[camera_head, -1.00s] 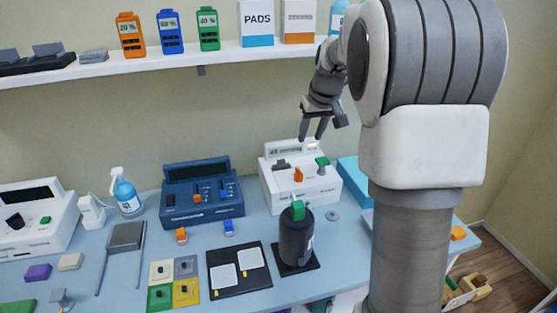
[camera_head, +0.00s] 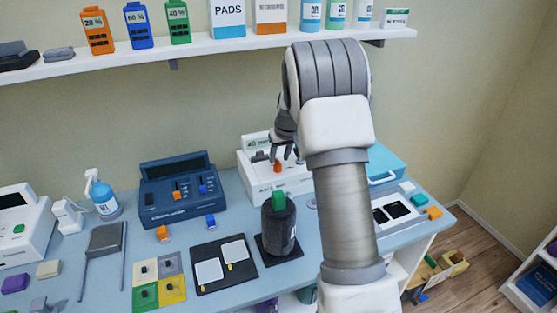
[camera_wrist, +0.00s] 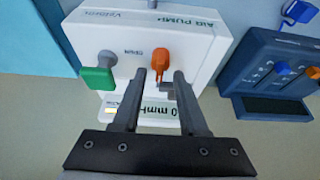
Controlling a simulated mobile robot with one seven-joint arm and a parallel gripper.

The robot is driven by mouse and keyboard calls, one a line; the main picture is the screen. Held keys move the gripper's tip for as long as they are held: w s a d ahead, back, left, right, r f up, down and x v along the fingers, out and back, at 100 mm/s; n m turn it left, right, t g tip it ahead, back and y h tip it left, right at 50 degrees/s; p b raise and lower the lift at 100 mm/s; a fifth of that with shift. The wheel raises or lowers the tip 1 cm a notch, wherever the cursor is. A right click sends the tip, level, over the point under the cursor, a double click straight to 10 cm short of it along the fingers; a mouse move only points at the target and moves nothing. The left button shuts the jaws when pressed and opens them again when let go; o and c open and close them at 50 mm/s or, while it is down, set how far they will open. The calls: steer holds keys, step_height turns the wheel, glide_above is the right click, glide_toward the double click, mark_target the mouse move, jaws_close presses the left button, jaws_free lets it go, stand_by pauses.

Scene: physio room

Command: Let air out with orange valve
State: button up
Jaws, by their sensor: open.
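The white air pump (camera_head: 262,184) stands at the back of the blue table, and its label reads "AIR PUMP" in the wrist view (camera_wrist: 205,60). The orange valve (camera_head: 277,166) sticks up from its top face. In the wrist view the orange valve (camera_wrist: 157,60) lies just beyond the fingertips, roughly between them. A green lever (camera_wrist: 98,78) sits to its left there, beside a marking. My gripper (camera_head: 288,156) is above the pump, next to the orange valve. The wrist view shows my gripper (camera_wrist: 160,82) open with nothing held. Contact with the valve cannot be told.
The dark blue device (camera_head: 178,192) stands left of the pump. A dark cylinder (camera_head: 280,228) with a green top stands in front of it. A light-blue case (camera_head: 385,164) is at right. The shelf (camera_head: 200,46) with bottles and boxes runs above.

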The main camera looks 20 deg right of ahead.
mark_target(278, 165)
steer(key=shift+x, duration=1.3)
steer(key=shift+c, duration=0.3)
jaws_close()
